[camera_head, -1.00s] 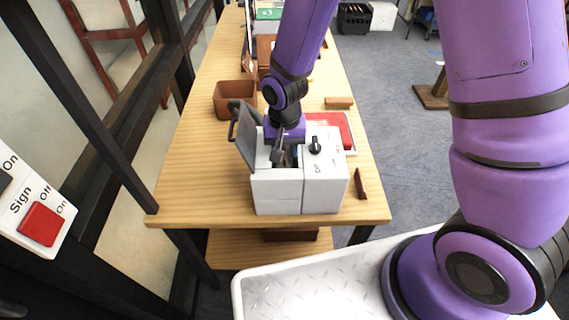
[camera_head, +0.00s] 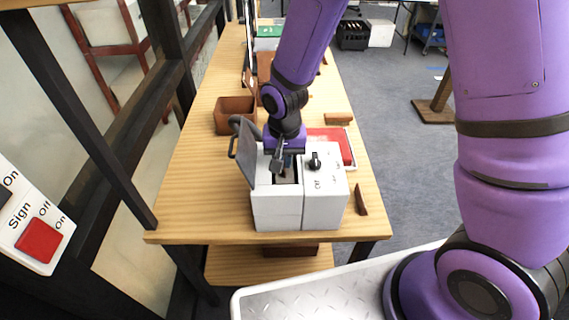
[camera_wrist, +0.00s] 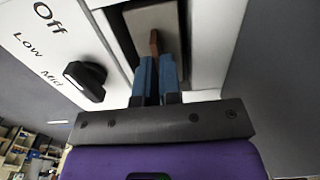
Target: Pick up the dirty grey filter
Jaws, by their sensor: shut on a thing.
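The filter (camera_wrist: 153,20) is a grey-beige panel with a brown tab, inside a dark slot of a white machine (camera_head: 277,211). My gripper (camera_wrist: 157,60) has its blue fingers closed on the brown tab. In the head view my gripper (camera_head: 284,160) reaches down into the open top of the machine from behind. The fingers hide part of the tab, and the slot walls hide the filter's lower part. The machine's grey lid (camera_head: 247,152) stands open on the left. A black dial (camera_wrist: 86,80) marked Off, Low and Mid is beside the slot.
The machine stands near the front edge of a wooden table (camera_head: 205,205). A brown open box (camera_head: 233,117) is behind left. A red-topped tray (camera_head: 340,145) and a small brown wedge (camera_head: 360,200) are at the right. A sign with a red switch (camera_head: 38,241) is at far left.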

